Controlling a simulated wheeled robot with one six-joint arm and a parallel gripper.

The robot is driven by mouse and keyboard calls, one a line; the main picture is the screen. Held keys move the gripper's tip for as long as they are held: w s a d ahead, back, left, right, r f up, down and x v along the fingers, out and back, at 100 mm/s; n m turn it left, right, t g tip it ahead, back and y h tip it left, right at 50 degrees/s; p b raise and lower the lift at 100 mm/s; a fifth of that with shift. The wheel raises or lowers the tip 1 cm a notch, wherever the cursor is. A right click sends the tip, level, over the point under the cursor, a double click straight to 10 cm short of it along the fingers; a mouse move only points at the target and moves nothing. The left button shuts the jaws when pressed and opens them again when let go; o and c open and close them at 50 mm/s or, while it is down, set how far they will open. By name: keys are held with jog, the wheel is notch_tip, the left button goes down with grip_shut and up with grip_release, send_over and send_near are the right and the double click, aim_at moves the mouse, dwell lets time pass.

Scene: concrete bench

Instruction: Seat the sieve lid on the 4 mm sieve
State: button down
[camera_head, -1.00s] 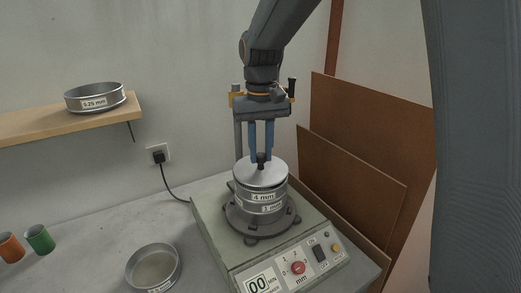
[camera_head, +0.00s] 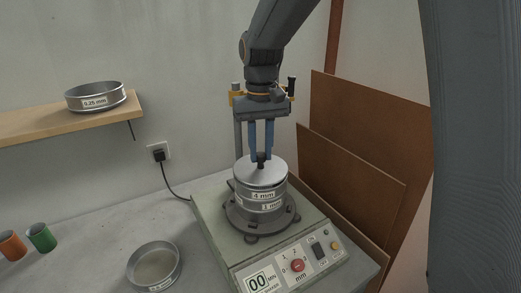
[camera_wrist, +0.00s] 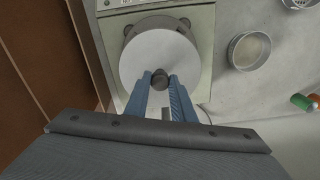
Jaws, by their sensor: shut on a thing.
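The sieve lid (camera_head: 254,175) is a pale metal disc with a dark knob (camera_head: 261,158) in its middle. It lies level over the top of the 4 mm sieve (camera_head: 264,195), with no clear gap between them; whether its rim is fully down I cannot tell. My gripper (camera_head: 261,154) comes from above with its blue fingers shut on the knob. In the wrist view the fingers (camera_wrist: 160,77) flank the knob, and the lid (camera_wrist: 152,50) hides the sieve below. The 4 mm sieve stands on a lower labelled sieve (camera_head: 270,206) on the shaker.
A loose sieve (camera_head: 155,262) lies left on the bench. Orange (camera_head: 12,246) and green (camera_head: 41,238) cups stand far left. A 0.25 mm sieve (camera_head: 95,96) sits on the shelf. Brown boards lean at right.

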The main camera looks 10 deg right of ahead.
aim_at(260, 154)
jog(key=shift+f, duration=0.5)
dwell(0.4)
jog(key=c, duration=1.4)
grip_release()
jog(key=shift+c, duration=0.2)
notch_tip(260, 154, up, 8)
jog(key=shift+f+b, duration=0.1)
jog(key=shift+b, duration=1.1)
